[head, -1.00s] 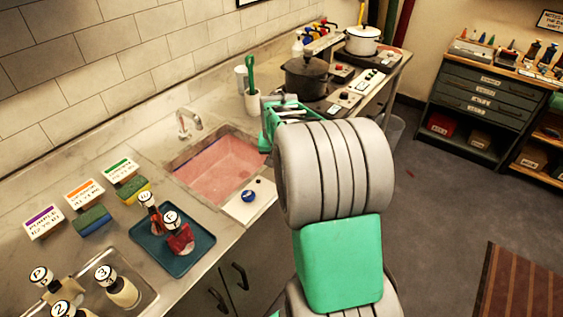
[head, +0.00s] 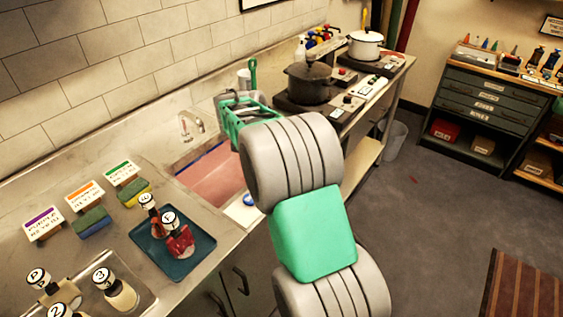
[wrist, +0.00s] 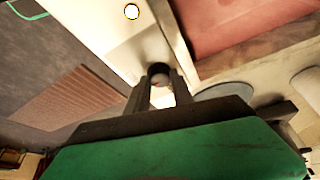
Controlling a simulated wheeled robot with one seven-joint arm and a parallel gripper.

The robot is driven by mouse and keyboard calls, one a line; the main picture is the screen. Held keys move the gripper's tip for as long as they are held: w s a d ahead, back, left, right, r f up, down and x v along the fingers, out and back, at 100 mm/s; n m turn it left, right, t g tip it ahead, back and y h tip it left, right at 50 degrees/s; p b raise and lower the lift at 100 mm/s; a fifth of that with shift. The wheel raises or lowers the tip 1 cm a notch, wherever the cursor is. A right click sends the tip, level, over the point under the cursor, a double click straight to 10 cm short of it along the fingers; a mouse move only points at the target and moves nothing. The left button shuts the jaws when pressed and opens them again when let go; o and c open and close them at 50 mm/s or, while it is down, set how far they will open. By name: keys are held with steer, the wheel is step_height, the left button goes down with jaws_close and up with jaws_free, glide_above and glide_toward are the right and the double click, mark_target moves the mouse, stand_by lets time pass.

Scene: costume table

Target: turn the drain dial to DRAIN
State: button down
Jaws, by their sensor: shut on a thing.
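The drain dial (head: 249,200) is a small blue and white round knob in front of the sink basin, close to the left edge of my arm in the head view. The sink basin (head: 212,175) is pink inside. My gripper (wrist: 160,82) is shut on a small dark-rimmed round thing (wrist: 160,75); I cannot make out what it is. My green gripper body is over the far right end of the sink in the head view, where my arm hides the fingertips.
A faucet (head: 192,124) stands behind the basin. A teal tray (head: 173,243) with two labelled bottles is left of the sink. A dark pot (head: 310,84) and a white pot (head: 365,44) stand at the back right.

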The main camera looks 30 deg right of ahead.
steer(key=shift+w+m, duration=0.1)
steer(key=shift+m, duration=0.4)
steer(key=c, duration=1.1)
jaws_free()
steer(key=v, duration=0.7)
steer(key=shift+w+a+r+p, duration=0.15)
steer(key=shift+r+p, duration=0.25)
